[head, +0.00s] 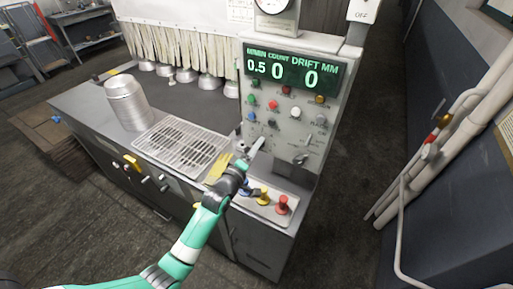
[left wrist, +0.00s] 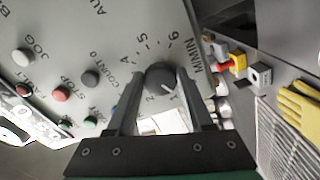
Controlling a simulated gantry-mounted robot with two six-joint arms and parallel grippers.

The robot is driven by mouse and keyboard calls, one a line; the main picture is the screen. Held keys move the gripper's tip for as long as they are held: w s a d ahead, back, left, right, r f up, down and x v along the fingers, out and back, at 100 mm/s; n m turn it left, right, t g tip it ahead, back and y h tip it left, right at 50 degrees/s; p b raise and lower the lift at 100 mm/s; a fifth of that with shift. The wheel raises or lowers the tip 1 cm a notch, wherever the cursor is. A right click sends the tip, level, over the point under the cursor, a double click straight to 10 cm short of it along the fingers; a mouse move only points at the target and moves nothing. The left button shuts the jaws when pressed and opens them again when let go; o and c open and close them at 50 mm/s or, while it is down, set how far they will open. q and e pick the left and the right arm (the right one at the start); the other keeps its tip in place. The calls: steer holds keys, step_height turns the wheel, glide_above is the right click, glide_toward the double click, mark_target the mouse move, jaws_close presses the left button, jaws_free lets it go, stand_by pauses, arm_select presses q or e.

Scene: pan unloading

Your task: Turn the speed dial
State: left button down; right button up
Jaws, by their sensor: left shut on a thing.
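The speed dial (left wrist: 160,78) is a round dark knob with a pale pointer line, on the grey control panel (left wrist: 130,30). Numbers and an M/MIN label ring it in the left wrist view. My left gripper (left wrist: 162,88) is shut on the dial, one finger on each side. In the head view my left gripper (head: 248,150) is at the lower left of the panel and hides the dial. The panel display (head: 291,72) reads 0.5, 0 and 0. My right gripper is in neither view.
Several coloured buttons (head: 272,104) sit above the dial, and a lever-like switch (head: 301,158) to its right. Yellow (head: 263,196) and red (head: 281,204) knobs stand on the ledge below. Yellow gloves (head: 217,167), a grate (head: 180,147) and stacked pans (head: 125,102) lie left.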

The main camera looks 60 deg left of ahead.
arm_select(q)
steer(key=shift+c, duration=1.6)
jaws_free()
steer(key=p+v, duration=0.1)
steer(key=v, duration=1)
steer(key=shift+s+d, duration=0.2)
steer(key=shift+s, duration=0.05)
